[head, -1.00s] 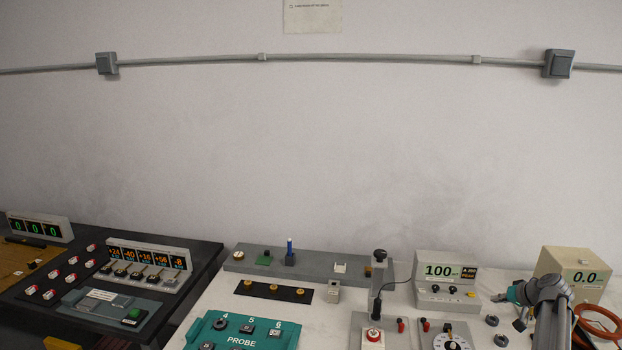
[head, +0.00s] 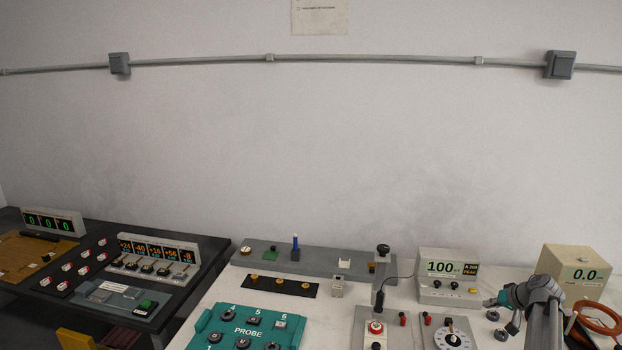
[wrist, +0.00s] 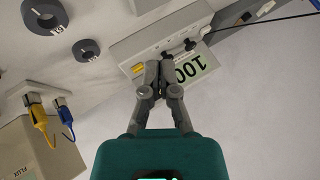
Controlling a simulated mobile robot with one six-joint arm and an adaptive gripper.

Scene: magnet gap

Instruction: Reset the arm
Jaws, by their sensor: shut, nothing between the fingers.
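My gripper (wrist: 160,88) is shut and empty in the wrist view, its two grey fingertips together. Behind the fingertips in that view is the grey meter box reading 100 (wrist: 190,68), shown upside down. In the head view my gripper (head: 489,303) is at the lower right, between the 100 meter (head: 438,267) and the beige box reading 0.0 (head: 575,258). My arm comes up from the bottom right edge there. The gripper seems to be above the white bench top; I cannot tell its exact height.
Dark rings (wrist: 87,50) lie near the meter, and yellow and blue plugs (wrist: 42,122) stand in the beige box. A teal PROBE panel (head: 250,331) and a black console (head: 195,300) are left.

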